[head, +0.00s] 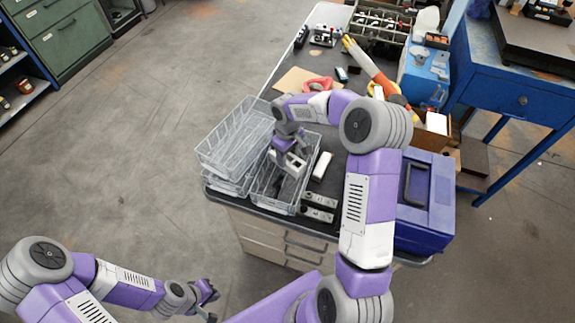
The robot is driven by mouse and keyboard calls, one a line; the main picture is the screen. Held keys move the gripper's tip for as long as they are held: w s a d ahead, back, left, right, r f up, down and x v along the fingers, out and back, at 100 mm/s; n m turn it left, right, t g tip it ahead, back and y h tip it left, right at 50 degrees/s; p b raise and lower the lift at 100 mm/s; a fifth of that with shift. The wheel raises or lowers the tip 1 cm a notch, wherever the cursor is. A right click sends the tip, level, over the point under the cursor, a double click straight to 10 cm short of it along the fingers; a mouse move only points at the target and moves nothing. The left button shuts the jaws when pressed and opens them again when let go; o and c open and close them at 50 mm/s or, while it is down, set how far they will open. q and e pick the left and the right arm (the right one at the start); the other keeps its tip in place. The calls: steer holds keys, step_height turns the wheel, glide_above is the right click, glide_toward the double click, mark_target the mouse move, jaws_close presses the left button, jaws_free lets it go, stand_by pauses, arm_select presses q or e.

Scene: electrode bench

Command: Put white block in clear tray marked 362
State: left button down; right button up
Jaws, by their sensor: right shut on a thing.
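My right gripper (281,182) reaches down over the right-hand clear tray (262,202) at the bench's front left. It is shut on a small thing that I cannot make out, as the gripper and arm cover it. A white block (321,166) lies on the dark bench top just right of this tray. More clear trays are stacked to its left, the top one (232,140) being empty. I cannot read a 362 mark on any tray. My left gripper (209,303) is open and empty, low in front of the bench and over the floor.
Grey metal pieces (319,207) lie right of the tray near the front edge. A blue toolbox (430,215) stands at the right.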

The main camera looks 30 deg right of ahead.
mark_target(288, 164)
steer(key=shift+f+b, duration=0.5)
steer(key=shift+f, duration=1.75)
steer(key=shift+f, duration=0.15)
steer(key=o, duration=1.3)
steer(key=shift+o, duration=0.2)
steer(key=shift+r, duration=0.35)
step_height(288, 164, up, 12)
steer(key=p, duration=0.2)
steer(key=shift+f+p, duration=0.2)
steer(key=shift+p, duration=0.1)
